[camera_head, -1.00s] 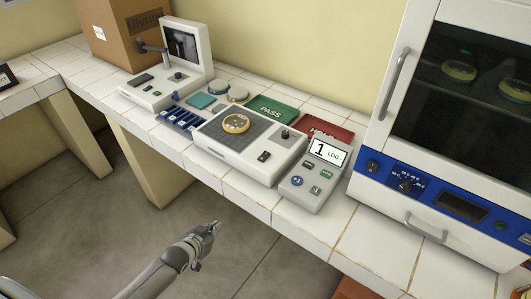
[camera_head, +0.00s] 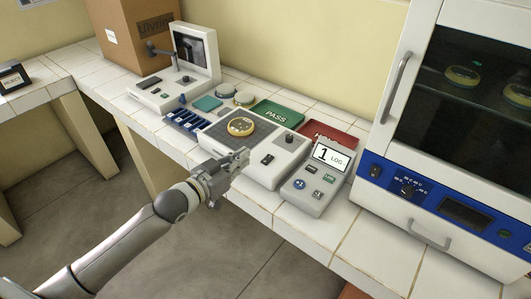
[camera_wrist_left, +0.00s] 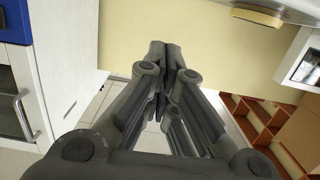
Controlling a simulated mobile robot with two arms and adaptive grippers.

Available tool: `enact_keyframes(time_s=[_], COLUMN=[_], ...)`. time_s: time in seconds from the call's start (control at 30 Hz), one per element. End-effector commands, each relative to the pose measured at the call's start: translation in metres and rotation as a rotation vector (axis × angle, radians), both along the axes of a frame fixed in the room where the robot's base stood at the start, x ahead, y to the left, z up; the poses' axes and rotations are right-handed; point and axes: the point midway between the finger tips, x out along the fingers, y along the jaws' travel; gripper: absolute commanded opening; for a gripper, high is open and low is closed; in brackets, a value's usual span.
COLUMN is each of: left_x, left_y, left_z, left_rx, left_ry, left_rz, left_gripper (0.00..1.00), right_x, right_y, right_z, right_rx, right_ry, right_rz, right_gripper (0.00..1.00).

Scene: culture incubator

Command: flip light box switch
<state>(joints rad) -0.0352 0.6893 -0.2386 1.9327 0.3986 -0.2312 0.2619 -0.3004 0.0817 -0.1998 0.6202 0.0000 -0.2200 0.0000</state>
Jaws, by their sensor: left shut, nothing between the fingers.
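The light box (camera_head: 254,172) is a white unit on the tiled bench with a dark gridded top and a yellow culture dish (camera_head: 241,126) on it. Its small black switch (camera_head: 267,159) is on the front right part of the top, and a dark knob (camera_head: 289,137) is farther back. My left gripper (camera_head: 243,154) is at the box's front edge, left of the switch and apart from it. Its fingers are shut and empty; they also show closed in the left wrist view (camera_wrist_left: 167,58). The gripper hides part of the box's front left. My right gripper is not in view.
A keypad with a screen (camera_head: 309,188) stands right of the box, beside the blue-and-white incubator (camera_head: 436,190). Green (camera_head: 277,114) and red (camera_head: 330,134) trays lie behind. A blue rack (camera_head: 184,122) and a camera stand (camera_head: 170,90) are left.

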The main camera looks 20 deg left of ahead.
Motion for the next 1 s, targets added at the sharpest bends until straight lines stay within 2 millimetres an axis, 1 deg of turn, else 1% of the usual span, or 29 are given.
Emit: enact_keyframes(time_s=[0.13,0.27,0.87,0.9,1.0], left_x=[0.002,0.012,0.097,0.095,0.096], left_y=[0.000,-0.003,-0.035,-0.034,-0.035], left_z=[0.000,0.000,-0.011,-0.021,-0.034], left_rx=[0.000,-0.001,0.001,0.001,0.002], left_ry=[0.000,-0.001,-0.001,0.006,0.005], left_rz=[0.001,0.002,0.001,0.002,0.002], left_gripper=[0.00,0.00,0.00,0.00,0.00], right_x=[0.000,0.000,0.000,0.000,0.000], right_y=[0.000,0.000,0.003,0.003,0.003], right_z=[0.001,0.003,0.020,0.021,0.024], right_rx=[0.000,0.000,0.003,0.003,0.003], right_ry=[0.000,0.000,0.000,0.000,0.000], right_rz=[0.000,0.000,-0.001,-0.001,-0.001], right_gripper=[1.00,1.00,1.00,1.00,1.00])
